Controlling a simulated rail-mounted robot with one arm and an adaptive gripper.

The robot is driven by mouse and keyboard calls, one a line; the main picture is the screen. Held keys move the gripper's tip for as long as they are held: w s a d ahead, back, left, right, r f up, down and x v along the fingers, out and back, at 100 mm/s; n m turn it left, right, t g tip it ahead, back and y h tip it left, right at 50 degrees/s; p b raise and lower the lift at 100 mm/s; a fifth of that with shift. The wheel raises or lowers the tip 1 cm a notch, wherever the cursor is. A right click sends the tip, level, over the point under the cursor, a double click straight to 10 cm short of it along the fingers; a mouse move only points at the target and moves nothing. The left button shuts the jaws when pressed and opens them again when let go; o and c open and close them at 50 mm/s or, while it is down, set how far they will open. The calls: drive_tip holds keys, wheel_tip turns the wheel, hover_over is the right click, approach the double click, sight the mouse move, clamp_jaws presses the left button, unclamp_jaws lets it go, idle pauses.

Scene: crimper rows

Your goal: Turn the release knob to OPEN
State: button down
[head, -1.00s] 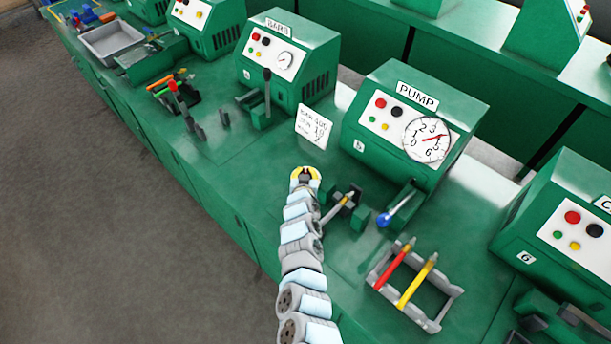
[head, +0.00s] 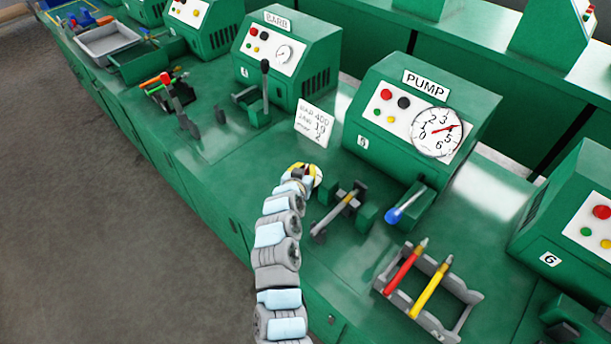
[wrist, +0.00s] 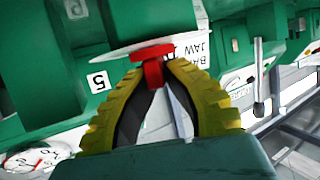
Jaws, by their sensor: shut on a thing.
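My gripper (head: 305,176) is over the bench in front of the PUMP machine (head: 425,120), just left of its grey clamp (head: 345,210). In the wrist view its yellow ribbed fingers (wrist: 155,72) are closed around a small red T-shaped knob (wrist: 152,56), which sits between the fingertips. The knob is hidden in the head view by the gripper. No OPEN mark can be read, so the knob's setting cannot be told. The PUMP gauge (head: 437,132) has its red needle near 5.
A white card (head: 315,122) with writing stands just behind my gripper. A blue-ended lever (head: 394,215) and a grey rack (head: 455,338) with red and yellow rods are to the right. The BARB machine (head: 290,60) stands at the back left.

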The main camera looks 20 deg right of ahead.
drive_tip(key=shift+f+m+g+h+b, duration=0.2)
drive_tip(key=shift+m+g+h+b, duration=0.4)
drive_tip(key=shift+b, duration=1.95)
drive_tip(key=shift+f+m+g+h+b, duration=0.2)
drive_tip(key=shift+m+g+h+b, duration=0.4)
drive_tip(key=shift+b, duration=1.95)
drive_tip(key=m+g+b, duration=0.1)
drive_tip(key=b, duration=0.2)
drive_tip(key=shift+w+h+b, duration=0.1)
drive_tip(key=shift+h+b, duration=0.2)
drive_tip(key=shift+b, duration=0.05)
drive_tip(key=shift+m+g+h+b, duration=0.4)
drive_tip(key=shift+m+g+b, duration=0.25)
drive_tip(key=shift+b, duration=0.6)
drive_tip(key=shift+r+m+g+b, duration=0.1)
drive_tip(key=shift+m+g+b, duration=0.45)
drive_tip(key=shift+b, duration=0.4)
drive_tip(key=shift+r+m+g+h+b, duration=0.15)
drive_tip(key=shift+m+g+h+b, duration=0.4)
drive_tip(key=shift+m+b, duration=0.35)
drive_tip(key=shift+r+m+g+h+b, duration=0.1)
drive_tip(key=shift+m+g+h+b, duration=0.15)
drive_tip(key=shift+m+g+b, duration=1.05)
drive_tip(key=shift+g+p, duration=0.4)
drive_tip(key=shift+g, duration=0.15)
drive_tip(key=c, duration=1.1)
unclamp_jaws()
drive_tip(key=shift+d, duration=0.15)
